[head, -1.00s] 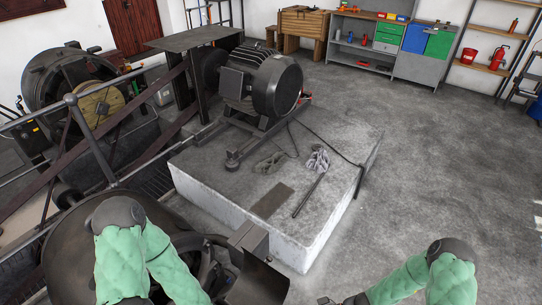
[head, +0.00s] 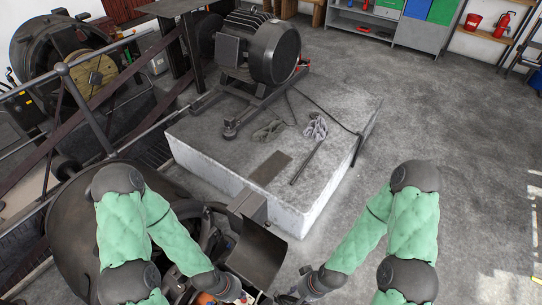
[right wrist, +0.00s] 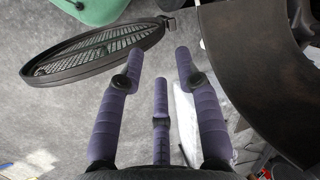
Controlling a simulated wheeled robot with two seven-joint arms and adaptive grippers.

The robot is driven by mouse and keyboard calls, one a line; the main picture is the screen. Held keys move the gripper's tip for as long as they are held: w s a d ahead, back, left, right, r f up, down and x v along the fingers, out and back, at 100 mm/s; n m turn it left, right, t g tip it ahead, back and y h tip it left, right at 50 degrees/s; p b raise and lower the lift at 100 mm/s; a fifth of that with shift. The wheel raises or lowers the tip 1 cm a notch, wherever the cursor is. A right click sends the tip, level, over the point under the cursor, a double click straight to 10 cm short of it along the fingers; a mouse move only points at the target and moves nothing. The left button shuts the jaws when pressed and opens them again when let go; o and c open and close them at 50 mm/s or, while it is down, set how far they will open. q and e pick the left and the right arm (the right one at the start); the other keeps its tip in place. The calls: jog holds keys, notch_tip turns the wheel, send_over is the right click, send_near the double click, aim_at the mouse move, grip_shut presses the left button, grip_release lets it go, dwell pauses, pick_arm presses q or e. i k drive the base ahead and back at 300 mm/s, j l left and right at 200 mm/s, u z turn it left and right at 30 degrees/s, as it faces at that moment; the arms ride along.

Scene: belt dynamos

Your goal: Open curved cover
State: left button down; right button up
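The curved cover (head: 257,251) is a dark, bent metal sheet on the machine at the lower middle of the head view, in front of the concrete block. It seems to be the broad dark curved plate (right wrist: 268,65) at the right of the right wrist view. My right gripper (head: 284,299) is at the bottom of the head view, just right of the cover's lower end. In the right wrist view its purple fingers (right wrist: 160,75) are spread and empty, apart from the plate. My left gripper (head: 243,298) is at the bottom edge, below the cover; its fingers are mostly cut off.
A concrete block (head: 225,160) carries a large electric motor (head: 270,50), with a rod (head: 307,163) and rags on top. A dark wheel (head: 205,240) is beside the cover. A round meshed frame (right wrist: 95,52) is left of the right fingers. Floor at right is clear.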

aim_at(259, 255)
jog(key=k+l+u, duration=0.1)
jog(key=l+u, duration=0.25)
jog(key=k+l+u, duration=0.15)
jog(key=l+u, duration=0.2)
jog(key=k+l+u, duration=0.2)
jog(key=l+u, duration=0.15)
jog(key=i+l, duration=0.15)
jog(key=i, duration=0.35)
